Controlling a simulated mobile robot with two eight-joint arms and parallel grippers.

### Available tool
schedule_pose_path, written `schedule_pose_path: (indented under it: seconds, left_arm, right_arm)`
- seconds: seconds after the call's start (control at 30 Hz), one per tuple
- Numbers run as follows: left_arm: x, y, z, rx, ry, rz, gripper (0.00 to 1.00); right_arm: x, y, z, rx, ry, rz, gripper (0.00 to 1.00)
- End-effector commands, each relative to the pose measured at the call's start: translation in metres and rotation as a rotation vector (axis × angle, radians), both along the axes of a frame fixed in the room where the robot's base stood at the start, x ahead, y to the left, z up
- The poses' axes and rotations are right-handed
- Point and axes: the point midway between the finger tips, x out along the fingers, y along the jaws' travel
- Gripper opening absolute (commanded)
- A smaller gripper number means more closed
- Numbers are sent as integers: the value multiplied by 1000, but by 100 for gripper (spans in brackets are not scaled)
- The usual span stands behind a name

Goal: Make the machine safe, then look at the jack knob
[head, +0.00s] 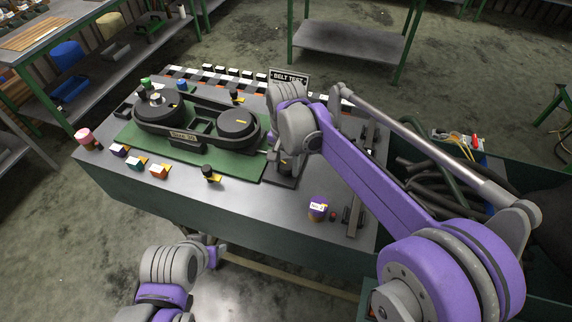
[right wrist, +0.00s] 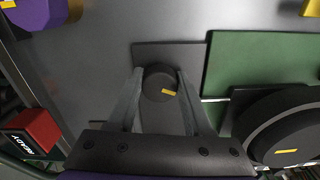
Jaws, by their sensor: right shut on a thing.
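The belt machine sits on a green base plate (head: 225,166) on the bench, its dark belt running round two black pulleys (head: 236,123). My right gripper (head: 286,165) reaches down at the right end of that plate; the arm hides part of it. In the right wrist view its fingers (right wrist: 160,98) are shut on a round black knob (right wrist: 157,80) with a yellow mark, which looks like the jack knob. The knob stands on a grey plate (right wrist: 165,53). My left gripper (head: 214,252) is low in front of the bench, its fingers unclear.
A pink-red button (head: 84,136) stands at the bench's left corner. Orange (head: 159,170) and other small blocks line the front. A "BELT TEST" sign (head: 289,78) stands behind. A red "READY" block (right wrist: 34,131) shows in the wrist view.

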Motion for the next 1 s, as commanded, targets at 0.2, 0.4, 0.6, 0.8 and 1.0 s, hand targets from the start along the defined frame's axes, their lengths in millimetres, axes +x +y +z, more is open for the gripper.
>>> schedule_pose_path:
  seconds: [0.2,0.4,0.6,0.8,1.0]
  left_arm:
    - [-1,0,-2,0,1,0,50]
    - [-1,0,-4,0,2,0,50]
    - [-2,0,-5,0,3,0,50]
    - [-2,0,-7,0,4,0,50]
    - [-2,0,-8,0,5,0,50]
  right_arm:
    - [0,-1,0,0,0,206,0]
    - [0,-1,0,0,0,395,0]
    - [0,-2,0,0,0,585,0]
    - [0,-3,0,0,0,775,0]
    - [0,-3,0,0,0,965,0]
